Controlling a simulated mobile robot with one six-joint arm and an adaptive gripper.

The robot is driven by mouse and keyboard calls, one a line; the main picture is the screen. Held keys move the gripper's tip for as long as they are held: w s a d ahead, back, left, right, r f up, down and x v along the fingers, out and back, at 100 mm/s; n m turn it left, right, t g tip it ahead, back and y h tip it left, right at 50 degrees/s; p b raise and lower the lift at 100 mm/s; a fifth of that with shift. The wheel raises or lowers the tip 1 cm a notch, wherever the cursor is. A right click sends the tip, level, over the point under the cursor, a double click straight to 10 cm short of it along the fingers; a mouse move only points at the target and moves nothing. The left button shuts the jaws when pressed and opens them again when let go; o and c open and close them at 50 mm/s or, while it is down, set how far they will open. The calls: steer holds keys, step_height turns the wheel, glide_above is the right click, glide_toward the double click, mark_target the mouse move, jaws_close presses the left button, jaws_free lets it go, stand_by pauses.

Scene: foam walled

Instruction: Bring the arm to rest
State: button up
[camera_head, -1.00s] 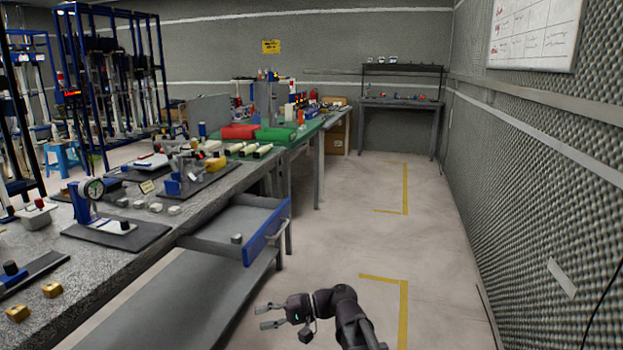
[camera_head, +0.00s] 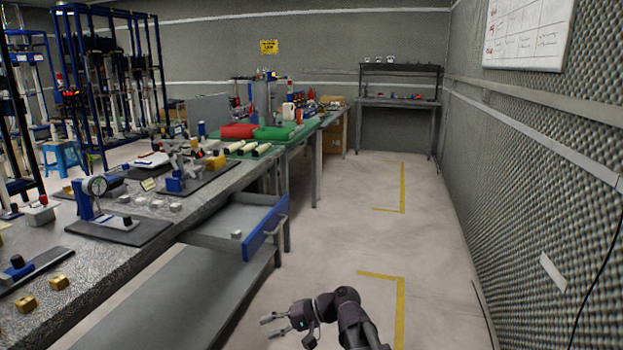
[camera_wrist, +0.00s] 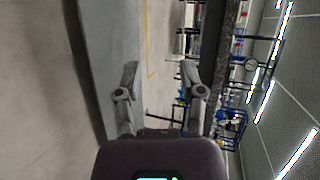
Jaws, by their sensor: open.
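My gripper (camera_head: 271,327) is at the bottom of the head view, over the pale floor (camera_head: 345,225) and right of the workbench's lower shelf (camera_head: 185,300). Its fingers point left toward the bench. In the wrist view my gripper (camera_wrist: 160,82) shows two fingers spread apart with nothing between them. The arm is bent, with its elbow raised at the bottom of the head view.
The workbench (camera_head: 52,240) on the left holds gauges and small parts. Its blue-fronted drawer (camera_head: 266,229) stands open, with a small grey piece inside. The textured wall (camera_head: 560,200) bounds the right. The floor aisle between is clear.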

steer(key=s+d+f+h, duration=0.2)
steer(key=d+f+h, duration=0.25)
steer(key=d, duration=0.45)
steer(key=s+d+f+t+h, duration=0.1)
steer(key=d+f+h, duration=0.35)
steer(key=d, duration=0.45)
steer(key=s+d+f+h, duration=0.2)
steer(key=d+f+h, duration=0.25)
steer(key=d, duration=0.45)
step_height(320, 180, up, 29)
steer(key=p, duration=2.8)
steer(key=shift+r+m+h, duration=0.15)
steer(key=shift+m+h, duration=0.15)
steer(key=shift+h, duration=0.05)
